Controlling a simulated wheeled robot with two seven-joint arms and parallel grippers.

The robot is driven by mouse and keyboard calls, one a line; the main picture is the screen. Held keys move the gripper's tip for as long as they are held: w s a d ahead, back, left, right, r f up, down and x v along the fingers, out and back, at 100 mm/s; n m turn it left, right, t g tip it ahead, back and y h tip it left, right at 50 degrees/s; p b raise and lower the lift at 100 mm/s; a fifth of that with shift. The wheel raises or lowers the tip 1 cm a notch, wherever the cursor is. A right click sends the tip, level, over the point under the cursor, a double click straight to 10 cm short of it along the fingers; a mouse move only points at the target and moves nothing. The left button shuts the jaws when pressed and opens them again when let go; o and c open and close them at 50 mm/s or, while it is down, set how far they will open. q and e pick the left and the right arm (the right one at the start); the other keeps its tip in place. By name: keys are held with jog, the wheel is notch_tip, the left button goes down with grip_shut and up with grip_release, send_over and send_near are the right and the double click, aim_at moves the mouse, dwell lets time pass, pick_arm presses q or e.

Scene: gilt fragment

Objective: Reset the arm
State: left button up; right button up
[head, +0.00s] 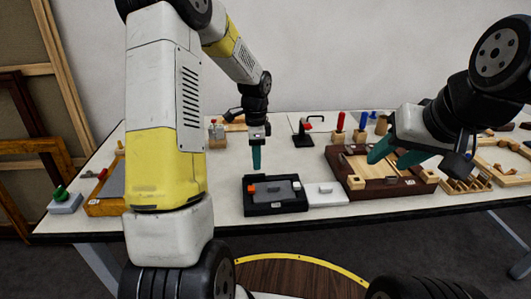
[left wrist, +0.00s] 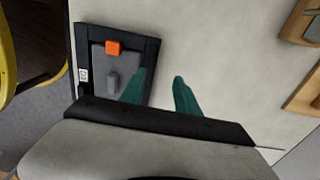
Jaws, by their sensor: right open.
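My left gripper (head: 256,168) hangs with its green fingers pointing down above the table, just behind the black tray in the head view. In the left wrist view its fingers (left wrist: 160,75) stand apart with nothing between them. The black tray (head: 275,209) has a grey panel, an orange block (head: 251,188) and a small grey block; it also shows in the left wrist view (left wrist: 152,46). My right gripper (head: 385,160) is open at the right, its green fingers over the brown wooden tray (head: 362,189). I see nothing held in it.
A white box (head: 326,194) sits between the two trays. Red (head: 340,121) and blue (head: 363,121) upright handles and a black stand with a red lever (head: 303,136) stand behind. At the left are a wooden-framed tray (head: 101,207) and a green knob on a grey block (head: 65,204).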

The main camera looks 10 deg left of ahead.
pick_arm(q)
jog(key=s+r+n+t, duration=0.25)
jog(key=s+r, duration=0.25)
jog(key=r, duration=0.3)
jog(key=s+r+n+t, duration=0.1)
jog(key=s+r+n, duration=0.35)
jog(key=r, duration=0.35)
jog(key=s+d+r+n+t+h, duration=0.1)
jog(key=s+r+n, duration=0.1)
jog(key=s, duration=0.5)
jog(key=s+d+r+n+t+h, duration=0.1)
jog(key=s+r+n+t, duration=0.1)
jog(key=s+n, duration=0.3)
jog(key=shift+s+d+r, duration=0.2)
jog(key=shift+s+r, duration=0.25)
jog(key=shift+s, duration=0.8)
